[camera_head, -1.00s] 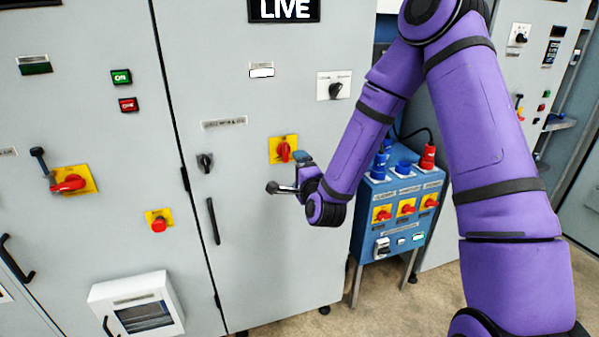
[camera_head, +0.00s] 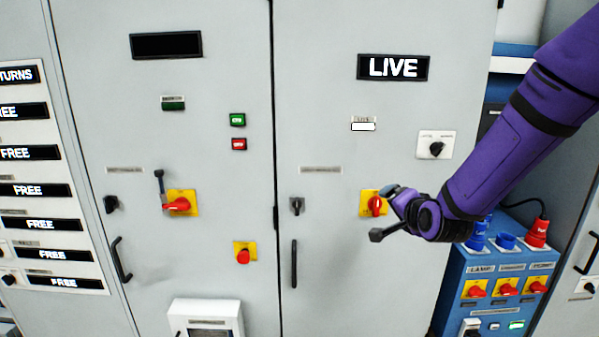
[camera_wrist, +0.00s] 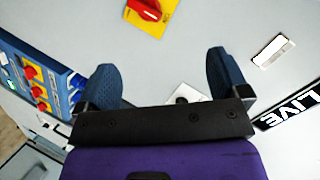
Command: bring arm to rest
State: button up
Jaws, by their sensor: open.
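My gripper (camera_head: 386,212) is at the end of my purple arm, in front of the right-hand grey cabinet door in the head view. It is close to the red rotary switch on a yellow plate (camera_head: 375,204), slightly to its right. In the wrist view my gripper (camera_wrist: 163,82) shows two dark blue fingers spread wide apart with nothing between them. The red switch (camera_wrist: 146,8) shows beyond the fingers at the top edge of the wrist view. I cannot tell whether any part of the gripper touches the cabinet.
A lit LIVE sign (camera_head: 394,67) is above on the cabinet. A blue socket box (camera_head: 497,270) with red and blue plugs stands at the lower right. A white-framed box (camera_head: 205,312) juts out at the lower middle. A black door handle (camera_head: 294,263) is left of the gripper.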

jog(key=s+d+r+n+g, duration=0.2)
jog(key=s+r+n, duration=0.1)
jog(key=s, duration=0.8)
jog(key=s+d+r+n+g+h, duration=0.1)
jog(key=s+d+r+n+g, duration=0.1)
jog(key=s+r, duration=0.4)
jog(key=s+d+r+n+g, duration=0.2)
jog(key=s+r+n+g, duration=0.2)
jog(key=s, duration=1.2)
jog(key=shift+s+d+r+n+h, duration=0.15)
jog(key=shift+s+d+n+h, duration=0.1)
jog(key=shift+d+n+h, duration=0.15)
